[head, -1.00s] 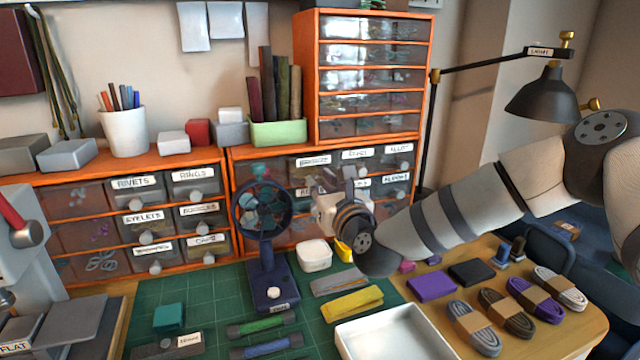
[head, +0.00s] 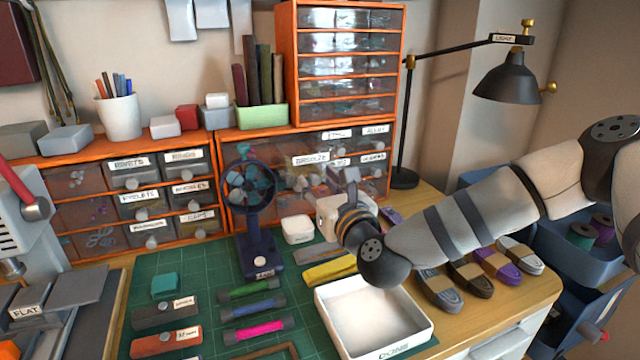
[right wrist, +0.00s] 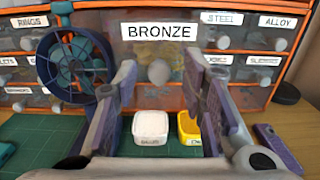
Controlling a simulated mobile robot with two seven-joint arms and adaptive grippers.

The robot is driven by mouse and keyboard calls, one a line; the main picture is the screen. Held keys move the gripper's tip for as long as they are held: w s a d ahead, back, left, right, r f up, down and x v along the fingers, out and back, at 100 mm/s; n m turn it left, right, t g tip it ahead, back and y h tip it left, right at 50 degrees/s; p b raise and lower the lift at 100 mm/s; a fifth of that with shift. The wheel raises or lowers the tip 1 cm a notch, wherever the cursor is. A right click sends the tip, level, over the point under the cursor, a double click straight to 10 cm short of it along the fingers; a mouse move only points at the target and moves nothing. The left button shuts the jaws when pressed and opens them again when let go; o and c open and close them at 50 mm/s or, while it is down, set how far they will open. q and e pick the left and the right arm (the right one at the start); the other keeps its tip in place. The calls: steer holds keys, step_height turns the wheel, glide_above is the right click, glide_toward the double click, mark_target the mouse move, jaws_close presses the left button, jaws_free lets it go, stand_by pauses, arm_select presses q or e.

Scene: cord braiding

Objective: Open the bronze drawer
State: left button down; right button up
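The bronze drawer (head: 311,173) stands out from the orange cabinet, and its BRONZE label (right wrist: 158,31) sits forward of the STEEL and ALLOY labels. My right gripper (head: 322,183) is in front of this drawer. In the right wrist view its two fingers (right wrist: 160,78) are spread apart, with the round knob (right wrist: 158,72) between and beyond them. Gaps show on both sides of the knob. In the head view the gripper and wrist hide part of the lower drawers. My left gripper is not in view.
A dark blue fan (head: 250,192) stands close to the left of the drawer. A white box (head: 297,229) and a yellow box (right wrist: 189,128) sit on the green mat below. A white tray (head: 424,322) lies in front. A black lamp (head: 508,78) stands at the right.

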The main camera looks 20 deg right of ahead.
steer(key=s, duration=1.2)
steer(key=shift+d, duration=0.2)
